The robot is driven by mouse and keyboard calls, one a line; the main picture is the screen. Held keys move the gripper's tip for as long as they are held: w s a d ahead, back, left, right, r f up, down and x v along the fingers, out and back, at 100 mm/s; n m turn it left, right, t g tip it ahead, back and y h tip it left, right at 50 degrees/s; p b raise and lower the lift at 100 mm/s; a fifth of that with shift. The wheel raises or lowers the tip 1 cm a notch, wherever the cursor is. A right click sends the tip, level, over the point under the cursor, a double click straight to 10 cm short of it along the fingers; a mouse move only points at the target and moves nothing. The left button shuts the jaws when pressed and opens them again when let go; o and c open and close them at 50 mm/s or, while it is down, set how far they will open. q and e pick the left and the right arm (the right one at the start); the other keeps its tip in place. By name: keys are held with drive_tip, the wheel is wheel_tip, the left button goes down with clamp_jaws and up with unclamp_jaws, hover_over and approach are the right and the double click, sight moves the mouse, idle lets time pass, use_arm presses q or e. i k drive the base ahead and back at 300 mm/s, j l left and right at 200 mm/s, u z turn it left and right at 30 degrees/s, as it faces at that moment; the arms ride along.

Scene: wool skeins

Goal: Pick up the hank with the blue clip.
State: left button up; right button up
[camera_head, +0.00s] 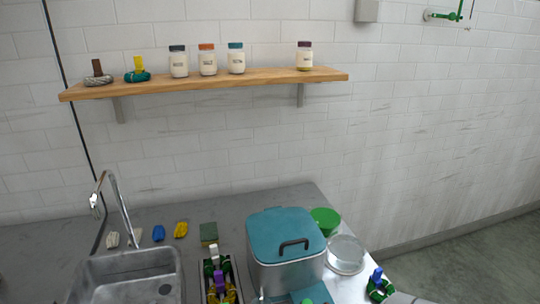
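A dark green hank with a blue clip (379,286) sits at the bottom right, close to the counter's right end. Its blue clip stands up from the top. Other hanks lie in a narrow tray (235,270) at the bottom centre: one has a white clip (213,253) and one a purple clip (219,279). On the wall shelf stand a grey hank with a brown clip (98,80) and a teal hank with a yellow clip (138,75). Neither of my grippers is in view.
A steel bin with a teal lid (286,238) stands between the tray and the blue-clipped hank. A round clear-topped container (345,254) and a green lid (325,220) are beside it. A sink (130,262) is at left. Several jars stand on the shelf (210,84).

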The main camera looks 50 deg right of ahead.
sight(376, 281)
drive_tip(key=z, duration=2.5)
